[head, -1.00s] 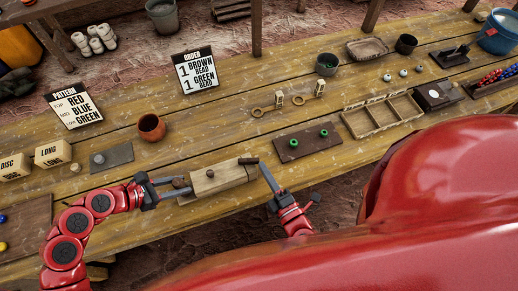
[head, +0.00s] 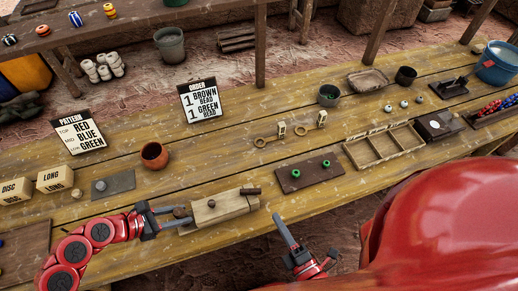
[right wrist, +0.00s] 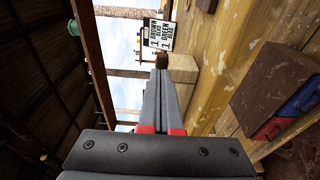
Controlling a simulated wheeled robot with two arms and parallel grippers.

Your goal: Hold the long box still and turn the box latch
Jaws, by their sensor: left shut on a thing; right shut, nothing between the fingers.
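The long wooden box (head: 225,208) lies near the table's front edge in the head view. A dark brown latch bar (head: 251,191) lies at its right end, on the top, pointing sideways. My left gripper (head: 180,216) is shut at the box's left end, with a dark round knob between its fingers; how much of the end it grips is hard to tell. My right gripper (head: 279,218) is shut and empty, to the right of the box and in front of it, apart from the latch. Its closed fingers (right wrist: 163,95) fill the middle of the right wrist view.
Right of the box lies a dark board (head: 304,175) with two green rings. Behind are an orange-brown cup (head: 154,155) and an order card (head: 200,100). A grey plate (head: 113,184) and a box labelled LONG (head: 55,179) stand left. A divided tray (head: 385,146) is further right.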

